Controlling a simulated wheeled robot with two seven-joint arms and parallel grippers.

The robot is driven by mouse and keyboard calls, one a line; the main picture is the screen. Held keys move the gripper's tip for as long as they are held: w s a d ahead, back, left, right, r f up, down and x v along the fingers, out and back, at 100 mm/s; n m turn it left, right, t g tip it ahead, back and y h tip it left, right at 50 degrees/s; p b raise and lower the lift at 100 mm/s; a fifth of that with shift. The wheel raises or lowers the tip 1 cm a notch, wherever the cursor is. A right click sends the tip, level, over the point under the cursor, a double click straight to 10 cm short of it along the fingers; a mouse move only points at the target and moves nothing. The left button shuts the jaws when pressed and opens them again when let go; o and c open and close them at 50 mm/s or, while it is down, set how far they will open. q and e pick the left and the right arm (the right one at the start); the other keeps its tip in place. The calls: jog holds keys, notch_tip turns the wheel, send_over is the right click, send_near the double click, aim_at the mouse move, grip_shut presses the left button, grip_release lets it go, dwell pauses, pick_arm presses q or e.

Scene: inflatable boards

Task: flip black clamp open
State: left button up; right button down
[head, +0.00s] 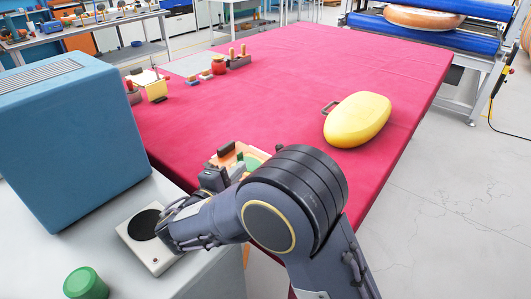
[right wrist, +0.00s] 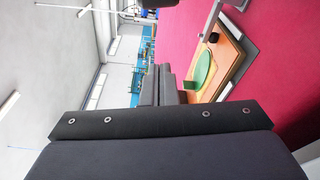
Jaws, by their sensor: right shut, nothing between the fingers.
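A small fixture with an orange board (head: 252,151) and a green patch lies on the red table, just beyond my right gripper in the head view. A black block-like part (head: 226,149) stands at its left end; it looks like the black clamp, but whether it is open is too small to tell. The orange board (right wrist: 231,56) with a green disc also shows in the right wrist view, right of the fingers. My right gripper (head: 215,179) is shut and empty, close to the fixture's near side. My left gripper is out of view.
A large blue box (head: 65,140) stands at the left on a grey cabinet. A green cap (head: 86,283) and a plate with a black disc (head: 144,228) are in front. A yellow pod (head: 357,119) lies on the red table (head: 300,70), whose middle is clear.

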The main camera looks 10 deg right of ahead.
jog(key=shift+d, duration=0.1)
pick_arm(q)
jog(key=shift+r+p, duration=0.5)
pick_arm(e)
jog(key=x, duration=1)
jog(key=shift+d, duration=0.15)
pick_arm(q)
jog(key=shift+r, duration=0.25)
pick_arm(e)
jog(key=s, duration=0.1)
jog(key=s+d, duration=0.1)
jog(key=s+r, duration=0.1)
jog(key=shift+d, duration=0.15)
jog(key=shift+s+d, duration=0.15)
jog(key=shift+s, duration=0.1)
